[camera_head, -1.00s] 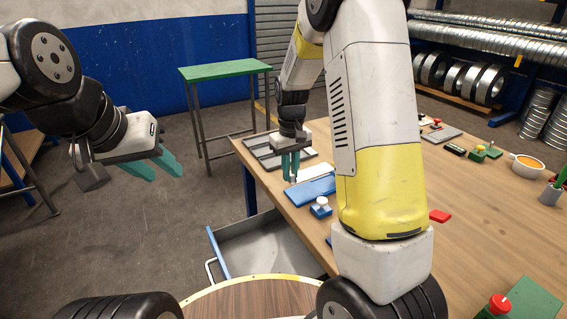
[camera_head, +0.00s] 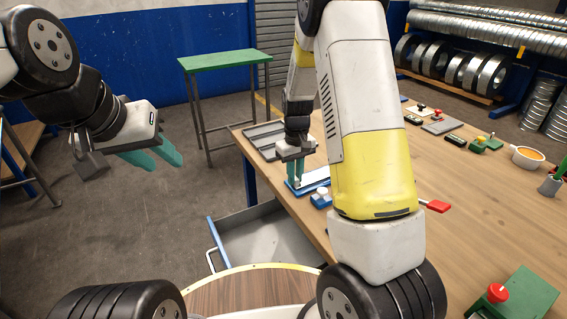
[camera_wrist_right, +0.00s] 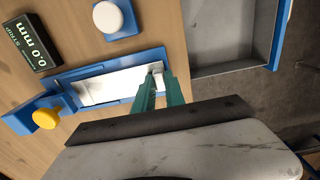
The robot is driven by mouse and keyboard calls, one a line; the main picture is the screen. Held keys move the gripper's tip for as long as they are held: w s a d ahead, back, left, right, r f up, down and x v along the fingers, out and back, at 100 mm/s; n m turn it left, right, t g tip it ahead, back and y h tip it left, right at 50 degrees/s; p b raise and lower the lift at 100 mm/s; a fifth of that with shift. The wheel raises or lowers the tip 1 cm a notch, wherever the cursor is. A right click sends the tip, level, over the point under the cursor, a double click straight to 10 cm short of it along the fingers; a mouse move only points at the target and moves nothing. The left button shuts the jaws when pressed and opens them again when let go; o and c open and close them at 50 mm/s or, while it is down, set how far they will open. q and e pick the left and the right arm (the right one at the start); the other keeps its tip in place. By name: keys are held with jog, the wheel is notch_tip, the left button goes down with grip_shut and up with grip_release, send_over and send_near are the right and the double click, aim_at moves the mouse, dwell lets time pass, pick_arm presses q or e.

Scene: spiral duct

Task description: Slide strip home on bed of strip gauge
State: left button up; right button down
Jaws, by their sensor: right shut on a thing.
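The strip gauge has a blue bed (camera_head: 303,186), seen in the wrist view as a long blue frame (camera_wrist_right: 88,72) with a blue end block and a yellow knob (camera_wrist_right: 74,120). The pale strip (camera_wrist_right: 112,85) lies along the bed, its far end near the knob end; it also shows in the head view (camera_head: 316,177). My left gripper (camera_head: 166,155) hangs empty, fingers apart, away from the table.
A black display (camera_wrist_right: 33,45) reading 0.0 mm stands beside the gauge. A white button on a blue base (camera_wrist_right: 114,17) is close by. A grey tray (camera_head: 262,140) lies behind the gauge. An open drawer (camera_head: 262,240) juts out below the table edge.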

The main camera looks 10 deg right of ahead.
aim_at(305, 179)
jog(key=shift+w+d+f, duration=0.1)
jog(key=shift+w+d, duration=0.2)
jog(key=shift+d, duration=0.5)
jog(key=shift+w+d+f, duration=0.1)
jog(key=shift+w+d, duration=0.15)
jog(key=shift+d, duration=0.55)
jog(key=shift+w+d, duration=0.15)
jog(key=shift+d, duration=0.15)
jog(key=c, duration=1.3)
grip_release()
jog(key=o, duration=0.6)
jog(key=shift+c, duration=0.2)
jog(key=shift+r, duration=3.4)
